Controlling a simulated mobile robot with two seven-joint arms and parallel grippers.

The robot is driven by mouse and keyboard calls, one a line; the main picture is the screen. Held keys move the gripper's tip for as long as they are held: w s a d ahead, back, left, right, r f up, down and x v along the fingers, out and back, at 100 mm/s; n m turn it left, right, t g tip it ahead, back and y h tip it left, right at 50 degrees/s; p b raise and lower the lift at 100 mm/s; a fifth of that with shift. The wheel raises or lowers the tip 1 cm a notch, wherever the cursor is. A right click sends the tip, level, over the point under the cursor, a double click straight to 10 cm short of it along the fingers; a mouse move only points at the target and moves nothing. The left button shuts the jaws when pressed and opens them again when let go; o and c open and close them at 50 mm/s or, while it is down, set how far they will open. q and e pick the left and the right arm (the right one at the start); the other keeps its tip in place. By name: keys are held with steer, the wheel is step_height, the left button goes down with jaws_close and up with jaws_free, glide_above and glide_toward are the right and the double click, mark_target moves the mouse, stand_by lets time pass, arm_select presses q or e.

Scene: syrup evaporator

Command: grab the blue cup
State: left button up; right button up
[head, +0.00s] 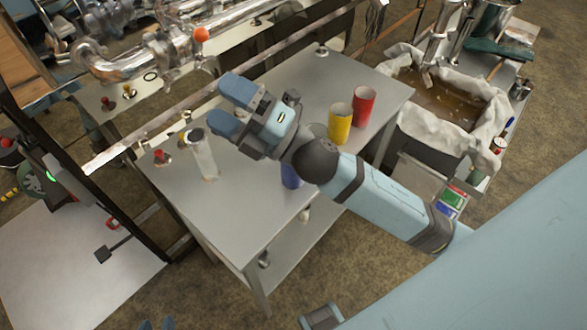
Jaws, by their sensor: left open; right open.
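The blue cup (290,177) stands on the grey metal table (245,215). My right arm crosses over it and hides its upper part. My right gripper (224,106) is open with nothing between its fingers. It is above the table, up and left of the blue cup and apart from it. Two blue fingertips of my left gripper (157,325) just show at the bottom edge. They are apart, and the rest of that gripper is out of frame.
A yellow cup (340,125) and a red cup (364,106) stand toward the table's right side. A clear cylinder (203,157) stands at the left. A metal rail (150,138) runs behind the table. A cloth-lined basin (440,105) is at right. The table's front is clear.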

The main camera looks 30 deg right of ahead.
steer(key=s+a+r+n+g+y, duration=0.1)
steer(key=s+a+n+g+y, duration=0.15)
steer(key=n+g, duration=0.55)
steer(key=s+a+n+g+y, duration=0.2)
steer(key=a+n+g+y, duration=0.3)
steer(key=n, duration=0.5)
step_height(320, 180, down, 6)
steer(key=s+d+n+g+h+b, duration=0.1)
steer(key=s+d+n+g+h, duration=0.1)
steer(key=n+g+h, duration=0.75)
steer(key=w+d+f+n+t+h, duration=0.3)
steer(key=w+d+h, duration=0.1)
steer(key=d+h, duration=0.4)
steer(key=w+d+f+n+t+h, duration=0.2)
steer(key=w+d+n+h, duration=0.25)
steer(key=d, duration=0.55)
steer(key=shift+m+h, duration=0.3)
steer(key=shift+h, duration=0.25)
step_height(320, 180, down, 13)
steer(key=shift+r+p, duration=0.1)
steer(key=shift+p, duration=0.25)
steer(key=shift+f, duration=0.55)
